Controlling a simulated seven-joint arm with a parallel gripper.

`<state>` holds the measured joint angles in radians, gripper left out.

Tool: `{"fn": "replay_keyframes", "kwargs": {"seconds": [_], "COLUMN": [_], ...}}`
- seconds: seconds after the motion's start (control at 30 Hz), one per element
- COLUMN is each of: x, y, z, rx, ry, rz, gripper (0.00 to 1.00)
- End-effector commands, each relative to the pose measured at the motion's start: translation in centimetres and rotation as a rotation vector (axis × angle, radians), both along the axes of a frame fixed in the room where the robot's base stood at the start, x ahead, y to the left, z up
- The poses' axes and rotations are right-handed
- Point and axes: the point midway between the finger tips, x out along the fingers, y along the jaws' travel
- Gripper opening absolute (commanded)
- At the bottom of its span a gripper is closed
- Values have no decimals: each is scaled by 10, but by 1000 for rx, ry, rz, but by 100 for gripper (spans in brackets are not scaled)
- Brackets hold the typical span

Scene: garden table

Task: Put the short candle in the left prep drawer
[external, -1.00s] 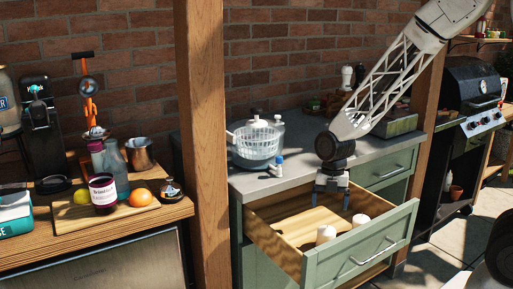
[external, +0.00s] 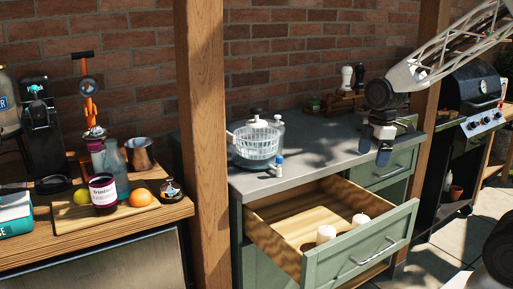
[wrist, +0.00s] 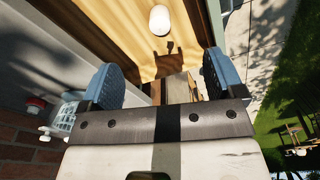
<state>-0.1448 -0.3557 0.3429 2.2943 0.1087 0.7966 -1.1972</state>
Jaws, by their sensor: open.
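The left prep drawer (external: 290,222) is pulled out of the green cabinet, with its wooden inside showing. Two white candles are in it near the front panel: one on the left (external: 326,233) and one on the right (external: 360,220). I cannot tell for sure which is the short one. In the wrist view one white candle (wrist: 159,18) shows inside the drawer, beyond my fingers. My gripper (external: 384,150) is open and empty, above the right end of the counter, up and to the right of the drawer. It also shows in the wrist view (wrist: 163,85).
A salad spinner (external: 255,143) and a small blue-and-white bottle (external: 279,166) stand on the grey counter (external: 310,160). The drawer's front panel (external: 360,250) stands out from the cabinet. A wooden post (external: 203,140) rises left of the counter. A grill (external: 475,95) stands at the right.

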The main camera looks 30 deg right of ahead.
Motion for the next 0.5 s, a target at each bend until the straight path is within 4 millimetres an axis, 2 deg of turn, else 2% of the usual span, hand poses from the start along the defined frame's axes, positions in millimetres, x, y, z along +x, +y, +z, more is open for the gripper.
{"fn": "replay_keyframes", "kwargs": {"seconds": [0.03, 0.2, 0.5], "x": [-8, -35, -90], "y": [-7, -27, -59], "z": [11, 40, 82], "rx": [1, 10, 45], "ry": [-10, -28, -67], "rz": [-73, -349, -838], "gripper": [88, 88, 88]}}
